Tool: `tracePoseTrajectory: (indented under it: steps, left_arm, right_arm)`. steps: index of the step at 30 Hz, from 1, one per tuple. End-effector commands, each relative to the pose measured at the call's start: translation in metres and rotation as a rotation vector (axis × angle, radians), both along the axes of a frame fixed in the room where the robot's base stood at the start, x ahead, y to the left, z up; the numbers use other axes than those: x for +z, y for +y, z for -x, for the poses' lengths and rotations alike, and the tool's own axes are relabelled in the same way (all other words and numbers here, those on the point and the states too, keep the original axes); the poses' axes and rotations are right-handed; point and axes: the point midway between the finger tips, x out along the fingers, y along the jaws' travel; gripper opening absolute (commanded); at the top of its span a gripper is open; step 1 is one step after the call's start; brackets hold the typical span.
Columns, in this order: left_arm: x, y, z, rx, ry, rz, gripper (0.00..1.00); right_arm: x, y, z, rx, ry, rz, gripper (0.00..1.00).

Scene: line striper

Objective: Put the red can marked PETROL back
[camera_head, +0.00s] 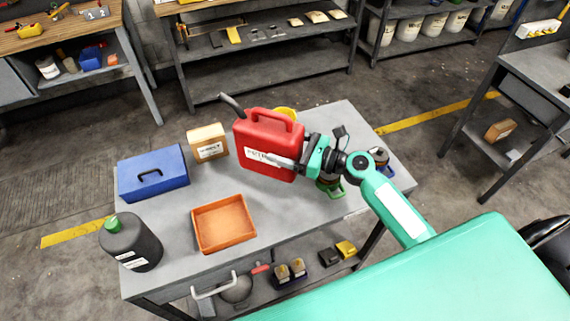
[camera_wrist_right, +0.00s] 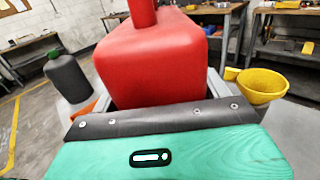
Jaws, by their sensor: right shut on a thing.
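The red can (camera_head: 262,137) with a white label and dark spout is at the middle of the grey table, in the head view. My right gripper (camera_head: 290,162) is shut on the red can from its right side. The can looks upright; whether its base touches the tabletop I cannot tell. In the right wrist view the red can (camera_wrist_right: 150,62) fills the middle, close in front of the gripper. My left gripper is not in view.
The grey table (camera_head: 290,215) also holds a blue toolbox (camera_head: 153,178), a tan box (camera_head: 208,143), an orange tray (camera_head: 223,223) and a dark bottle with green cap (camera_head: 131,243). A yellow funnel (camera_wrist_right: 258,84) is right of the can. Clear tabletop lies right of the tray.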

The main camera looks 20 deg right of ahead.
Motion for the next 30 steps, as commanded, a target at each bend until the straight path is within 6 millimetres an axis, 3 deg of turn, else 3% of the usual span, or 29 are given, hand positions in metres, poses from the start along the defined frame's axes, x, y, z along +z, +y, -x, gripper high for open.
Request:
tracePoseTrajectory:
  steps: [5, 11, 18, 30]
  left_arm:
    - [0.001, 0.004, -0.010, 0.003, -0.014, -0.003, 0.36]
    - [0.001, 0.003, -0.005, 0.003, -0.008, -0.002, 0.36]
    - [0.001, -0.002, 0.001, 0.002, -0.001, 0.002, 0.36]
    - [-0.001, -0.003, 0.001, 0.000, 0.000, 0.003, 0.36]
  right_arm:
    - [-0.025, 0.000, -0.001, -0.002, -0.002, -0.004, 0.06]
    - [-0.037, 0.000, -0.001, -0.001, -0.003, -0.004, 0.06]
    - [-0.066, 0.000, -0.001, -0.002, -0.003, -0.003, 0.06]
    - [-0.073, 0.000, -0.001, 0.000, -0.005, -0.002, 0.06]
